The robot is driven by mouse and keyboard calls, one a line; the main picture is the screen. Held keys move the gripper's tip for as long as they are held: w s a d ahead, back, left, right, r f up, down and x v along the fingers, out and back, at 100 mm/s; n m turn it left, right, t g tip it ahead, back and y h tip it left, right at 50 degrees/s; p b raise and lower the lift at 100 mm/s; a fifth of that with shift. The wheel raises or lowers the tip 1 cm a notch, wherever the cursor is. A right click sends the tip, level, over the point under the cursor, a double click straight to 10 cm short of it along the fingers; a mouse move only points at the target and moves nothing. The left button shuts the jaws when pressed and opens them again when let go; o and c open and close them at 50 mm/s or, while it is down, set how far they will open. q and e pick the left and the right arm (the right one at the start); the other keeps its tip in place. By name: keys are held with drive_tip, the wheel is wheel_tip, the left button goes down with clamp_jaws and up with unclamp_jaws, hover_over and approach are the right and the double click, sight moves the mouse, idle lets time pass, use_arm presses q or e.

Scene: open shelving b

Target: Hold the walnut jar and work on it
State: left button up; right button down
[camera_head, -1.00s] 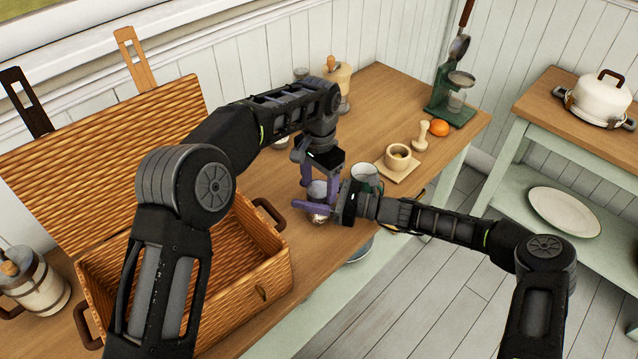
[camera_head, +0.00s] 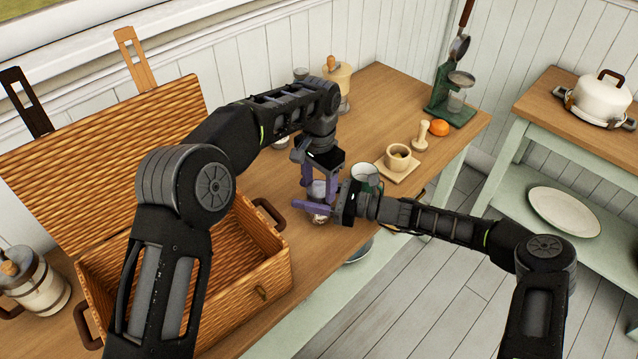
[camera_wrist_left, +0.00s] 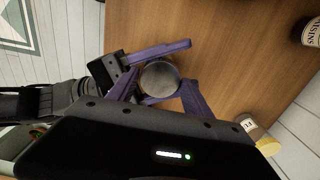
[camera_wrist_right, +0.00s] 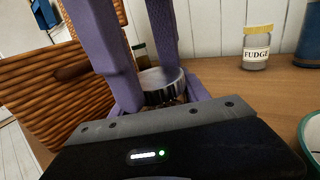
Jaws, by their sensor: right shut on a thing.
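The walnut jar (camera_head: 319,216) stands upright on the wooden worktop, a small glass jar with a round metal lid (camera_wrist_left: 160,78). Its lid also shows in the right wrist view (camera_wrist_right: 163,84); any label is hidden. My right gripper (camera_head: 312,206) comes in from the right, low down, and is shut on the jar's body. My left gripper (camera_head: 319,190) points down from above, its purple fingers on opposite sides of the lid. They look parted around it; whether they touch it is hard to tell.
An open wicker hamper (camera_head: 265,285) stands left. Right of the jar are a green-rimmed mug (camera_head: 366,171), a mortar (camera_head: 398,160), a pestle (camera_head: 422,135), an orange (camera_head: 439,128) and a green juicer (camera_head: 452,103). A fudge jar (camera_wrist_right: 256,48) stands behind.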

use_arm(q)
drive_tip(key=o, duration=0.4)
drive_tip(key=shift+c, duration=0.2)
drive_tip(key=shift+r, duration=2.3)
drive_tip(key=o, duration=0.5)
use_arm(e)
drive_tip(key=shift+c, duration=2.3)
unclamp_jaws()
